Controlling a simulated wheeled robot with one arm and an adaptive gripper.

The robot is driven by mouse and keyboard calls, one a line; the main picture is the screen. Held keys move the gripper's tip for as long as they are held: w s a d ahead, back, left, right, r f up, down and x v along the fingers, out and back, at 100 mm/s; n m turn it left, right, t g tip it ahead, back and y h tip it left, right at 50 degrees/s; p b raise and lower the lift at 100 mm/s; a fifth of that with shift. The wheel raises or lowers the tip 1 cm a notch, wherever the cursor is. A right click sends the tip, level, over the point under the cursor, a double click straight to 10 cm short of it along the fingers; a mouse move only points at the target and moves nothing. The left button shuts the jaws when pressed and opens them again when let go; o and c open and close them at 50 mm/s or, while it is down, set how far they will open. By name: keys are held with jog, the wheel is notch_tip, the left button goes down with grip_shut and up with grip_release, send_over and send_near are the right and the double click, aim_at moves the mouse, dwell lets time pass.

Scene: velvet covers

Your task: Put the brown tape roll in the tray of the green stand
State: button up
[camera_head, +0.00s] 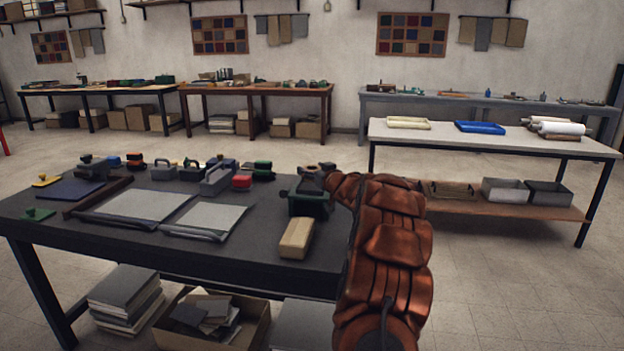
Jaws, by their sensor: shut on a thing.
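The green stand (312,206) is on the dark table near its right end, just behind a tan block. My gripper (311,176) is dark and sits right at the top of this stand, at the end of my copper-coloured arm. It is shut on a small dark thing, which I take to be the brown tape roll. The roll's outline is mostly hidden by the fingers and too small to make out. The stand's tray is partly hidden under my gripper, so I cannot tell whether the roll touches it.
A tan block (297,238) lies in front of the stand. Grey sheets (205,216) lie to its left. Several tools and a red item (242,182) stand along the table's back. A white-topped table (480,140) with a blue tray (479,127) stands behind right.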

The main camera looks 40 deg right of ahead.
jog(key=shift+w+d, duration=0.25)
jog(key=shift+w, duration=0.15)
jog(key=shift+f+b, duration=0.5)
jog(key=shift+f, duration=1.25)
jog(key=shift+f, duration=0.15)
jog(key=o, duration=1.1)
jog(key=shift+o, duration=0.2)
jog(key=shift+r, duration=0.2)
jog(key=shift+v, duration=3.8)
jog(key=shift+f, duration=0.1)
